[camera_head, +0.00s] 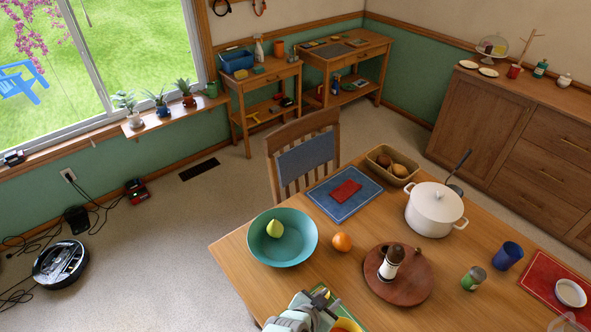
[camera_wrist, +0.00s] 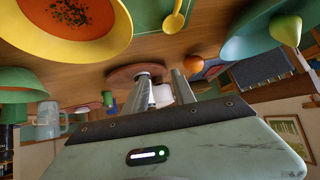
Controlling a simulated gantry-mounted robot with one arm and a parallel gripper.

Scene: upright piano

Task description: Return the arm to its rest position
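My gripper (camera_head: 308,312) is at the bottom edge of the head view, over the near edge of the wooden dining table (camera_head: 235,270). Most of my arm lies outside that view. In the wrist view, the two grey fingers of my gripper (camera_wrist: 160,78) stand apart, with nothing visibly held between them. A white shape behind the gap looks like part of the background. The table appears upside down there.
A teal bowl (camera_head: 268,250) with a pear, an orange (camera_head: 342,242), and a round wooden board (camera_head: 420,290) with a mill are nearby. A yellow bowl (camera_wrist: 60,30) is close to my gripper. A white pot (camera_head: 434,210) stands farther back.

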